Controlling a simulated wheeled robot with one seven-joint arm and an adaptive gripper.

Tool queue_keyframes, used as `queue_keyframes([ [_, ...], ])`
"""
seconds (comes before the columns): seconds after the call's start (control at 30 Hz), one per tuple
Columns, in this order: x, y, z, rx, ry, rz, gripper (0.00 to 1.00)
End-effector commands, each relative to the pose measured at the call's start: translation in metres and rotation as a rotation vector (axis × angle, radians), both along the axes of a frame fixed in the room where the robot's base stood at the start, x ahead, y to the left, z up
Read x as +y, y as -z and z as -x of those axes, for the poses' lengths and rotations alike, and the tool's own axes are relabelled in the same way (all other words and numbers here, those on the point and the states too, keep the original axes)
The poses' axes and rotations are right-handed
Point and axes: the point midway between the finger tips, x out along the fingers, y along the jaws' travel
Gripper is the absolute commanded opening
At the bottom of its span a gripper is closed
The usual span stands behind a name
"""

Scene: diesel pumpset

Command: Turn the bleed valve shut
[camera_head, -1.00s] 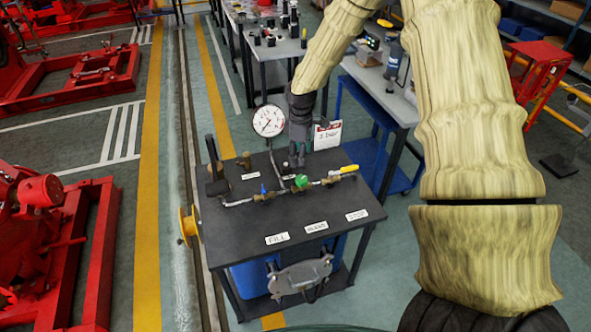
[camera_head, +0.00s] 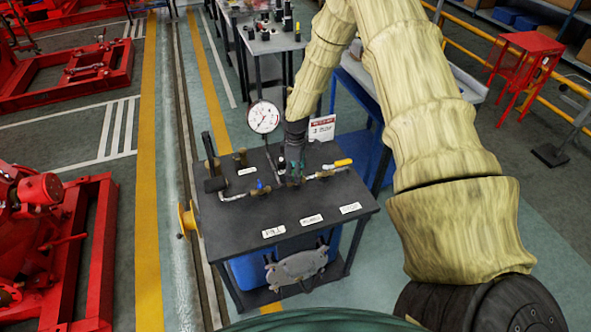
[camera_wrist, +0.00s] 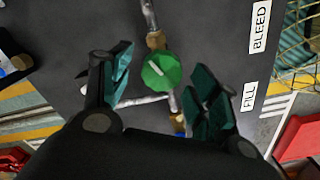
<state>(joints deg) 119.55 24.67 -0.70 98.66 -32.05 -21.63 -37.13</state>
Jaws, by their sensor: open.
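A round green valve knob (camera_wrist: 161,71) with a short white mark sits on a brass and steel pipe line in the wrist view. It is hidden behind my gripper in the head view. My gripper (camera_head: 295,180) is low over the bench top, pointing down. In the wrist view its open fingers (camera_wrist: 163,80) stand on either side of the green knob, with visible gaps. I cannot tell whether the fingertips are level with it. A BLEED label (camera_wrist: 260,27) and a FILL label (camera_wrist: 249,96) lie on the bench top, to the right in the wrist view.
The dark bench (camera_head: 290,205) also carries a blue-handled valve (camera_head: 260,187), a yellow-handled valve (camera_head: 342,162), a dial gauge (camera_head: 264,117) and a black upright lever (camera_head: 211,155). A sign (camera_head: 322,128) stands behind. The bench's front strip is clear apart from labels.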

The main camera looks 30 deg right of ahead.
Motion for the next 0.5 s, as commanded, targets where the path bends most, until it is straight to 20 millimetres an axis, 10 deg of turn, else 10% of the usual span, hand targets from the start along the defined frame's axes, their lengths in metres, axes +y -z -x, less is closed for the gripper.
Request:
queue_keyframes([
  [0.5, 0.0000, 0.0064, -0.0003, -0.001, 0.000, 0.000, 0.52],
])
